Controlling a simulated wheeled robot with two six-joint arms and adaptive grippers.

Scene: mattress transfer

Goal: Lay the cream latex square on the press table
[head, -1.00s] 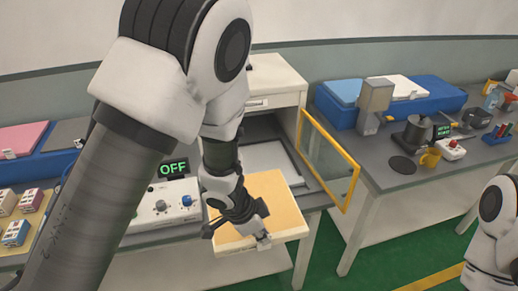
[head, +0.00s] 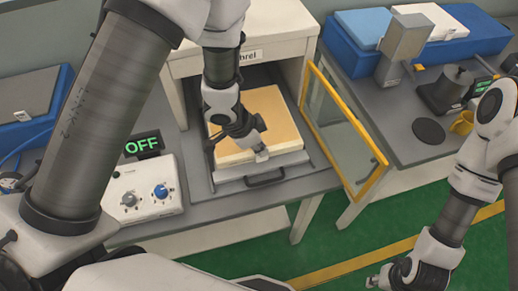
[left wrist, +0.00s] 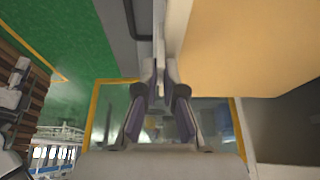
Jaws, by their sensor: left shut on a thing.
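The cream latex square (head: 278,118), tan-topped with pale sides, lies flat over the grey press table (head: 225,184) inside the white press. I cannot tell whether it rests on the table or is just above it. My left gripper (head: 262,154) is shut on the square's front edge. In the left wrist view the square (left wrist: 255,45) fills the upper right, beside the closed fingers (left wrist: 161,75). My right gripper (head: 376,281) hangs at the bottom right, away from the square; its fingers are too small to read.
A yellow-framed glass door (head: 345,130) stands open right of the press. A control box (head: 140,190) and an OFF display (head: 142,145) stand to the left.

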